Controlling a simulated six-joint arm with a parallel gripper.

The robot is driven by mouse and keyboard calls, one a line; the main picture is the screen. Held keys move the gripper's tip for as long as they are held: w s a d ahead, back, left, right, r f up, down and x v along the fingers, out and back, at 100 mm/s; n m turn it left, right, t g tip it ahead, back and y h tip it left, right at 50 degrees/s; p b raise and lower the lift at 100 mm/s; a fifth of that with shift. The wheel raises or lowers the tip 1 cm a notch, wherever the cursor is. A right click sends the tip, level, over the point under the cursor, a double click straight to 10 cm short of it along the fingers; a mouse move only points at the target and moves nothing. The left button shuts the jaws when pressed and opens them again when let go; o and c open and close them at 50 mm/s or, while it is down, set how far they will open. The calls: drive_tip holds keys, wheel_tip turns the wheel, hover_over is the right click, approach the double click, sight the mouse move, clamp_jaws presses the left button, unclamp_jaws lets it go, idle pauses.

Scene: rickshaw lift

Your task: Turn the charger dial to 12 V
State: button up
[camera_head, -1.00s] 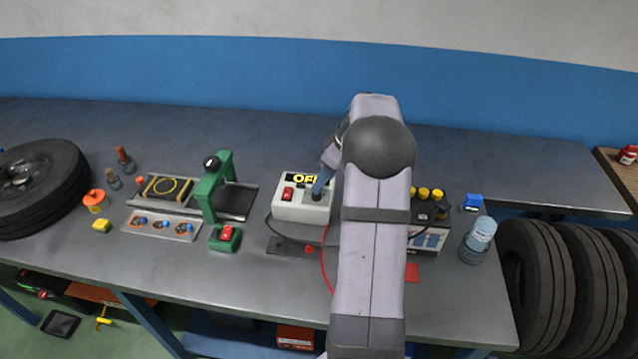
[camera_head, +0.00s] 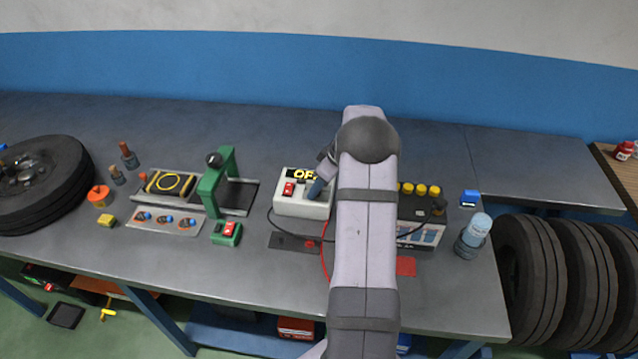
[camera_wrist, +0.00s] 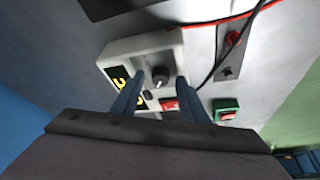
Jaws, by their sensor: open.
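The charger (camera_head: 288,208) is a pale box on the bench with a red switch (camera_head: 289,189) and a black display (camera_head: 296,174) with yellow letters, of which "OF" shows and the rest is covered by my gripper. The charger (camera_wrist: 115,52) also shows in the wrist view, with its dark round dial (camera_wrist: 160,72) on the face. My gripper (camera_wrist: 160,80) is open, with one blue finger on each side of the dial in that view. I cannot tell whether the fingers touch it. In the head view my gripper (camera_head: 318,188) is over the charger's right part, hiding the dial.
A battery (camera_head: 422,232) with yellow caps stands right of the charger, partly behind my arm. A red cable (camera_head: 324,262) and a black cable run along the bench. A green clamp-like stand (camera_head: 208,190) is to the left. A bottle (camera_head: 474,232) stands at right.

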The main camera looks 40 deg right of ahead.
drive_tip(key=shift+f, duration=0.15)
drive_tip(key=shift+c, duration=0.5)
clamp_jaws()
